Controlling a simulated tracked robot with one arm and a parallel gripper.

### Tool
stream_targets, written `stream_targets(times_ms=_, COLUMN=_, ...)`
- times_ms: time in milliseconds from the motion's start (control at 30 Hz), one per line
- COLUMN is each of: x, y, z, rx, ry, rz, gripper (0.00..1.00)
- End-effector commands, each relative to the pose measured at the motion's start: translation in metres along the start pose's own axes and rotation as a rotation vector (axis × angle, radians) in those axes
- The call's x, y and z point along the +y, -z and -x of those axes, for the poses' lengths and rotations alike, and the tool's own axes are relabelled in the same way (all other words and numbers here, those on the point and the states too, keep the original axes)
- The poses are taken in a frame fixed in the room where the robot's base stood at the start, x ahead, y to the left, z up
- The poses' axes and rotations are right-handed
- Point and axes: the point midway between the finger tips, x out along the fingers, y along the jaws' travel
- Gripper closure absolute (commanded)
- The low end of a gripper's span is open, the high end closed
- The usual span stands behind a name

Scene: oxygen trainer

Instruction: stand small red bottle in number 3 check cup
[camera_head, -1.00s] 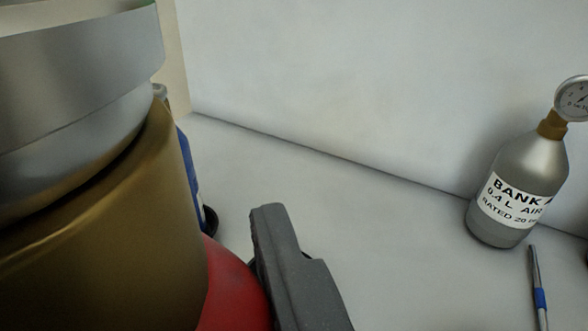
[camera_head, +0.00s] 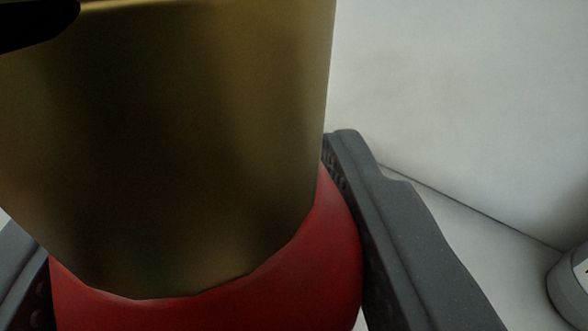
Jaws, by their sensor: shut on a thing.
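The small red bottle (camera_head: 215,305) fills the lower left of the view, very close to the camera. Its brass neck (camera_head: 170,150) rises above the red shoulder and hides most of the left side. My gripper (camera_head: 205,240) is shut on the bottle, with one dark grey finger (camera_head: 385,225) along its right side and the other (camera_head: 22,275) at its lower left. The bottle's base is hidden. The number 3 check cup is not in view.
A pale wall (camera_head: 470,90) stands behind a light work surface (camera_head: 480,215) on the right. Part of a grey bottle with a white label (camera_head: 570,285) shows at the lower right edge.

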Motion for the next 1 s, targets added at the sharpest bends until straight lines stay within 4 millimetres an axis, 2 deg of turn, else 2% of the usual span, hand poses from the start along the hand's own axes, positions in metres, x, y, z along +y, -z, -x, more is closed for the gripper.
stream_targets(times_ms=100, x=0.005, y=0.000, z=-0.009, rx=0.000, ry=-0.001, rz=0.001, gripper=1.00)
stream_targets(times_ms=267, x=0.006, y=-0.004, z=-0.011, rx=-0.001, ry=-0.001, rz=-0.001, gripper=1.00)
stream_targets(times_ms=533, x=0.006, y=-0.033, z=-0.014, rx=0.000, ry=-0.002, rz=0.000, gripper=1.00)
stream_targets(times_ms=900, x=0.006, y=-0.037, z=-0.014, rx=0.000, ry=-0.003, rz=0.000, gripper=1.00)
stream_targets(times_ms=933, x=0.006, y=-0.036, z=-0.014, rx=0.000, ry=-0.003, rz=0.000, gripper=0.39)
stream_targets(times_ms=1000, x=0.006, y=-0.036, z=-0.014, rx=0.000, ry=-0.003, rz=0.000, gripper=0.26)
